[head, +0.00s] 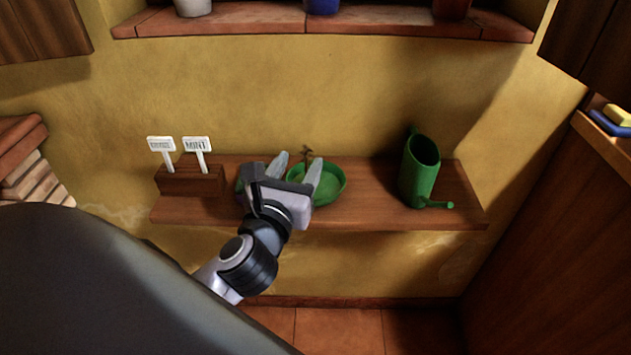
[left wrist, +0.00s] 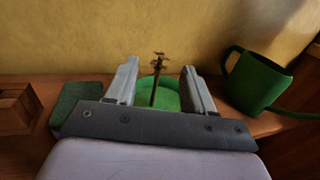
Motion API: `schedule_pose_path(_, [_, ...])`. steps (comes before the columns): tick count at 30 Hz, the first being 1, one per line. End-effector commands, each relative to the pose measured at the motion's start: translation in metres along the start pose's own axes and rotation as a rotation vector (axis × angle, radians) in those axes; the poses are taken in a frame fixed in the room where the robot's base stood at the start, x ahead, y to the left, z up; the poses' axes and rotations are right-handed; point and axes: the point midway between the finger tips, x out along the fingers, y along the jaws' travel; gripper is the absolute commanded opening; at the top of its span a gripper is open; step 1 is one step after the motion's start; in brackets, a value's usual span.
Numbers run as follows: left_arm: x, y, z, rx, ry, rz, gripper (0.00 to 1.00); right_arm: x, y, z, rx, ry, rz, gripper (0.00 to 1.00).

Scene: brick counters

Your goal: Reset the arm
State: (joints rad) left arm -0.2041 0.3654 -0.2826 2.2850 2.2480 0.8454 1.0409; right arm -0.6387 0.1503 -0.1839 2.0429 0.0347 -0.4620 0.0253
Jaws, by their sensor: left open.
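My left gripper (head: 298,170) is open over the wooden shelf, its fingers apart in front of a green dish (head: 328,192). A small brown sprig (head: 307,153) stands at the dish and shows between the fingers. In the left wrist view the open left gripper (left wrist: 160,85) has the sprig (left wrist: 157,75) and the green dish (left wrist: 160,98) between and beyond its fingers; nothing is seen clamped. I cannot tell how close the fingers are to the sprig. My right gripper is not in view.
A green watering can (head: 419,170) stands at the shelf's right. A wooden block (head: 188,181) with two white labels, one reading MINT (head: 196,144), stands at its left. A dark green block (left wrist: 80,108) lies left of the gripper. A brick ledge with pots (head: 250,20) is above.

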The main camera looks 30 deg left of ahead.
Motion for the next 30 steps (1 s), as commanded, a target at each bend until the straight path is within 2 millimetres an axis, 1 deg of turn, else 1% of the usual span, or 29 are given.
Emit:
schedule_pose_path(1, [-0.007, 0.0, -0.001, -0.001, 0.002, 0.0, 0.53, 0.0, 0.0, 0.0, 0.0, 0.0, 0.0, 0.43])
schedule_pose_path(3, [-0.014, 0.0, -0.001, -0.001, 0.002, -0.001, 0.53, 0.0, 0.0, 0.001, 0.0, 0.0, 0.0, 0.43])
schedule_pose_path(9, [-0.024, 0.0, 0.0, -0.001, 0.0, -0.001, 0.53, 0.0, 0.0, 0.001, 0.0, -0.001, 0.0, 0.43])
schedule_pose_path(23, [-0.025, 0.0, 0.0, 0.003, -0.002, 0.0, 0.53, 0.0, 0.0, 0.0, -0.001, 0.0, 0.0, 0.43])
schedule_pose_path(26, [-0.025, 0.0, 0.002, 0.046, -0.025, -0.001, 0.53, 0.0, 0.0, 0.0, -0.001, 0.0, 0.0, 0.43])
schedule_pose_path(29, [-0.027, -0.002, 0.007, 0.17, -0.088, -0.006, 0.53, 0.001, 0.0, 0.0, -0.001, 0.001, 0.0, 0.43])
schedule_pose_path(30, [-0.028, -0.004, 0.01, 0.244, -0.122, -0.01, 0.53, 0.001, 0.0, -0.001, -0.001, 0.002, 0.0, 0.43])
